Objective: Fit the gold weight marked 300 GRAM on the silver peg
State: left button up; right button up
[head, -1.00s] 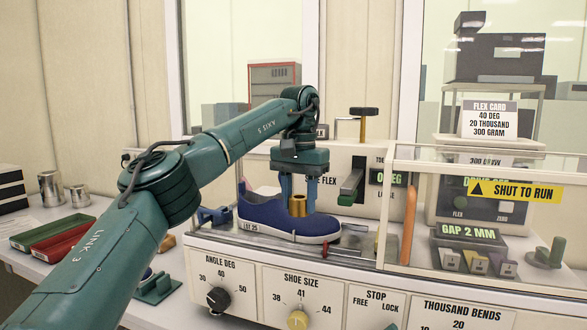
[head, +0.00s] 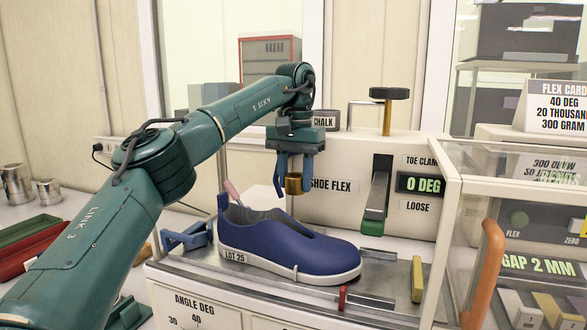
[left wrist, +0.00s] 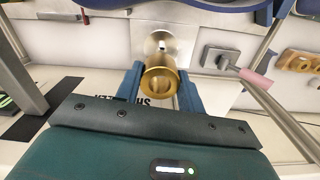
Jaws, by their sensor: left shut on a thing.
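My left gripper (head: 294,178) is shut on a small gold weight (head: 294,186), held upright between its blue fingers. In the head view it hangs above and behind the blue shoe (head: 285,245). The left wrist view shows the gold weight (left wrist: 160,82) between the fingers, its 300 GRAM mark not readable. A round silver piece (left wrist: 160,46), which looks like the peg's plate, lies just beyond the weight and partly behind it. I cannot tell whether they touch. The silver peg does not show clearly in the head view. My right gripper is not in view.
The shoe flex machine (head: 340,170) stands behind the shoe, with a toe clamp lever (head: 377,195). A clear guard with an orange handle (head: 483,270) is at right. A pink-tipped rod (left wrist: 255,78) is beside the gripper. Metal cups (head: 15,184) stand at left.

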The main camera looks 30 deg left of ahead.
aim_at(295, 194)
pick_arm(q)
jog(key=shift+w+a+r, duration=0.1)
jog(key=shift+w+a, duration=0.15)
jog(key=shift+w, duration=0.1)
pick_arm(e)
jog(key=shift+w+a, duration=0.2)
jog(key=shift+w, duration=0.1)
pick_arm(q)
jog(key=shift+s, duration=0.15)
jog(key=shift+f+b, duration=0.3)
jog(key=shift+f, duration=0.3)
jog(key=shift+f+b, duration=0.55)
jog(key=shift+f, duration=1.6)
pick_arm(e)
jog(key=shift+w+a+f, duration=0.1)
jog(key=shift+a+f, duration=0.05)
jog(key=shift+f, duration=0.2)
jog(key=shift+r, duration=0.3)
